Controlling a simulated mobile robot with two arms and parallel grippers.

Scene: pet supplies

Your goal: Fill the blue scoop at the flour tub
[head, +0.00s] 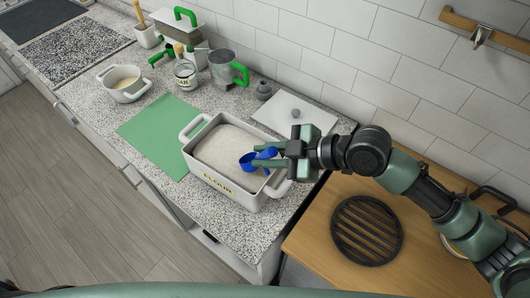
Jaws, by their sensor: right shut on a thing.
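The flour tub (190,149) is a white rectangular container with side handles, full of pale flour, on the granite counter. The blue scoop (249,161) is over the right part of the flour, at or just above its surface; I cannot tell whether it touches or holds flour. My right gripper (268,156) comes in from the right and is shut on the scoop's handle, which its fingers partly hide. My left gripper is not in view.
A white lid (312,112) lies behind the tub. A green mat (150,130) lies to its left, with a white pot (124,92) farther left. A sugar jar (185,75) and metal jug (222,68) stand behind. A black trivet (366,230) lies on the wooden surface at right.

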